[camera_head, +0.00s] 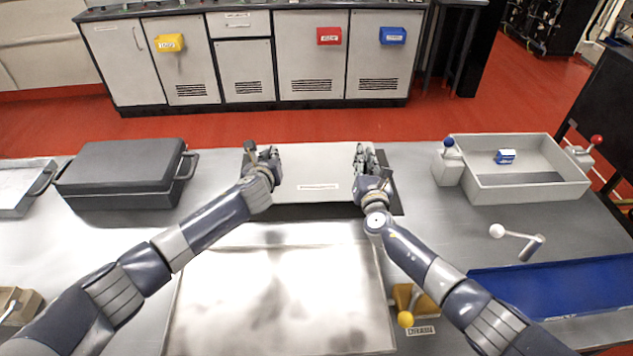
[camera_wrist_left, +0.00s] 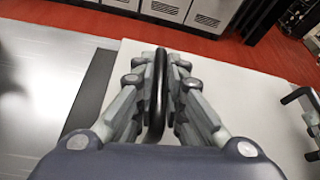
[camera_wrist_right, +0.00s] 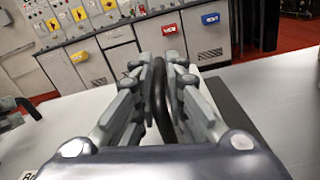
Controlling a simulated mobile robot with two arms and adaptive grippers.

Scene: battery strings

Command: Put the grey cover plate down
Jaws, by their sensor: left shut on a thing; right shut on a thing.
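The grey cover plate (camera_head: 318,168) is a pale flat panel with a small label on its front, at the far middle of the table in the head view. My left gripper (camera_head: 262,158) is shut on a black handle (camera_wrist_left: 158,95) at the plate's left end. My right gripper (camera_head: 366,160) is shut on the black handle (camera_wrist_right: 158,95) at its right end. A dark mat or recess (camera_head: 399,200) shows around the plate's edges. I cannot tell whether the plate touches what is under it.
A dark grey case (camera_head: 120,172) stands left of the plate. A grey open box (camera_head: 530,190) with knobbed handles stands right. A shiny metal sheet (camera_head: 280,290) lies in front.

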